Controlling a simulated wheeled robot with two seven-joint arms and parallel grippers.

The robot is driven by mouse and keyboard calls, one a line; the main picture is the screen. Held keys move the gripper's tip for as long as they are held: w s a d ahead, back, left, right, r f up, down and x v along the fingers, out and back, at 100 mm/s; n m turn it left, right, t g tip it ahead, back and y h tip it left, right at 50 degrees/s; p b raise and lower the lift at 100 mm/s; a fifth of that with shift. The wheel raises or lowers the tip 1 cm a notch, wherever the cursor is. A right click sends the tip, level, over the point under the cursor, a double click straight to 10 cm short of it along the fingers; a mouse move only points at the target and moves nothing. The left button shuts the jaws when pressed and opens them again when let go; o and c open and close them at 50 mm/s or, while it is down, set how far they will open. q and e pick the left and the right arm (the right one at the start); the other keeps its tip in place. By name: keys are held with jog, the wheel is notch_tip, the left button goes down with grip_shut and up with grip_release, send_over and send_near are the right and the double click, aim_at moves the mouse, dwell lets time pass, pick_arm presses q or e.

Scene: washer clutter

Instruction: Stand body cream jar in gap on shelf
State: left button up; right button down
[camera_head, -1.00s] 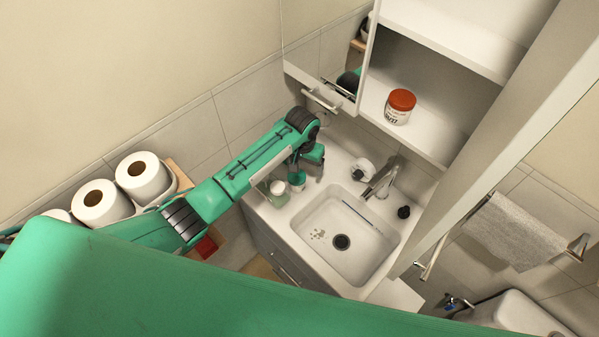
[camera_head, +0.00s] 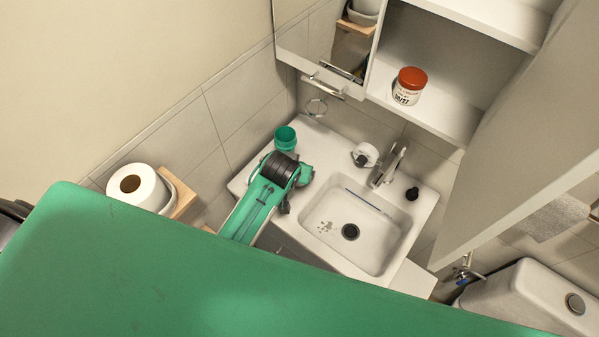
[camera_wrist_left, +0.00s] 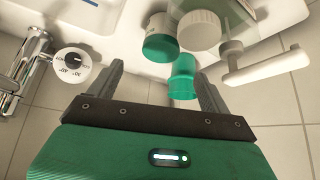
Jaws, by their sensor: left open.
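A white jar with an orange-red lid (camera_head: 408,86) stands upright on the lower shelf (camera_head: 440,117) of the wall cabinet. In the left wrist view a white-lidded jar (camera_wrist_left: 199,31), a white-and-green container (camera_wrist_left: 160,40) and a green cup (camera_wrist_left: 182,78) sit close together beyond the fingers. I cannot tell which is the body cream jar; no label is readable. The green cup also shows at the counter's back left (camera_head: 286,138). My left gripper (camera_wrist_left: 160,76) is open and empty, pointing towards this group. In the head view my wrist hides its fingers. My right gripper is not in view.
The sink (camera_head: 352,232), faucet (camera_head: 388,165), a white round container (camera_head: 365,154) and a black bottle (camera_head: 412,194) occupy the counter (camera_head: 325,150). A mirrored door (camera_head: 325,45) borders the shelf's left. A large white panel (camera_head: 525,125) stands at right. Shelf room is clear right of the red-lidded jar.

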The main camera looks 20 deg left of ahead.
pick_arm(q)
jog(key=p+x, duration=0.1)
jog(key=x, duration=0.4)
jog(key=shift+w+f, duration=0.2)
jog(key=shift+f, duration=0.05)
jog(key=shift+w+f, duration=0.15)
jog(key=shift+f, duration=0.15)
jog(key=shift+w+f+p, duration=0.3)
jog(key=shift+f+p, duration=0.1)
jog(key=shift+p, duration=0.25)
jog(key=p+x, duration=0.1)
jog(key=x, duration=0.1)
jog(key=shift+w+a+f, duration=0.1)
jog(key=shift+w+f, duration=0.1)
jog(key=shift+f, duration=0.15)
jog(key=shift+w+f, duration=0.25)
jog(key=shift+f, duration=0.35)
